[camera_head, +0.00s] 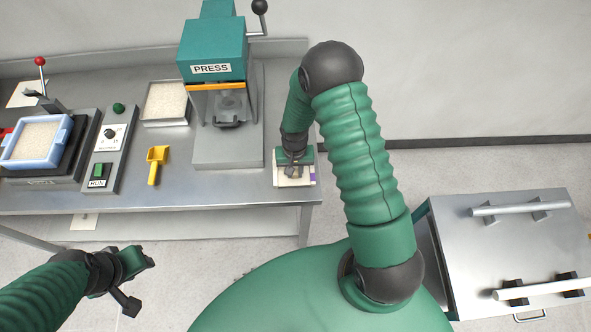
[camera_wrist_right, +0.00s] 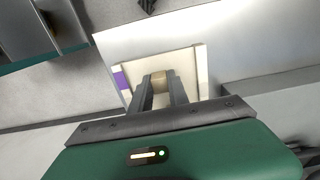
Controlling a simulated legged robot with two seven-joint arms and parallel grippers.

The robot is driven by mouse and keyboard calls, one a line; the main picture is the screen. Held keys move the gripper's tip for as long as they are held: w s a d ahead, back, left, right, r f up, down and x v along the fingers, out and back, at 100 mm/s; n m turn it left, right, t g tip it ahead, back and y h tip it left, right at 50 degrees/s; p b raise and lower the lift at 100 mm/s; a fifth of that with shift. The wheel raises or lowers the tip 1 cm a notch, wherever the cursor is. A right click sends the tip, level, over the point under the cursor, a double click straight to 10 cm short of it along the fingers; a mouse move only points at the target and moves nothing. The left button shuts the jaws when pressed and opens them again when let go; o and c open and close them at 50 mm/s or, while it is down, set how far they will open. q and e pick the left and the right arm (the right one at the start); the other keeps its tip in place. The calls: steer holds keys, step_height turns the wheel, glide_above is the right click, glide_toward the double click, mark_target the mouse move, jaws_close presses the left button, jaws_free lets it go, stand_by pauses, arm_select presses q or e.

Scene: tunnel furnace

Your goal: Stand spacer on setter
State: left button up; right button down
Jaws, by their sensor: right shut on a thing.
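The setter (camera_head: 280,183) is a cream plate with a purple mark, at the right end of the bench; it also shows in the wrist view (camera_wrist_right: 192,60). My right gripper (camera_head: 293,172) points down over it. In the wrist view my right gripper (camera_wrist_right: 161,84) is shut on a small tan block, the spacer (camera_wrist_right: 160,79). The spacer is over the setter's surface; I cannot tell whether it touches. Its lower part is hidden by the fingers. My left gripper (camera_head: 138,280) is open and empty, in front of the bench.
A press (camera_head: 213,60) stands behind and left of the setter. A yellow scoop (camera_head: 156,163), a tray of granules (camera_head: 166,103) and a control box (camera_head: 107,150) lie further left. A blue-framed tray (camera_head: 38,140) is at far left. A steel cabinet (camera_head: 510,235) stands at right.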

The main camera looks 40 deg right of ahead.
steer(key=shift+d, duration=0.15)
steer(key=c, duration=1.5)
jaws_free()
steer(key=shift+d, duration=0.15)
arm_select(q)
steer(key=shift+d+r, duration=0.1)
steer(key=shift+d, duration=0.5)
arm_select(e)
steer(key=o, duration=0.3)
steer(key=shift+d+f, duration=0.15)
steer(key=shift+d, duration=0.05)
steer(key=shift+a, duration=0.1)
steer(key=shift+a, duration=0.1)
steer(key=shift+r, duration=0.45)
arm_select(q)
steer(key=shift+a+f+b, duration=0.3)
steer(key=shift+f+b, duration=0.6)
steer(key=shift+f, duration=0.05)
arm_select(e)
step_height(320, 180, up, 16)
steer(key=shift+f, duration=0.1)
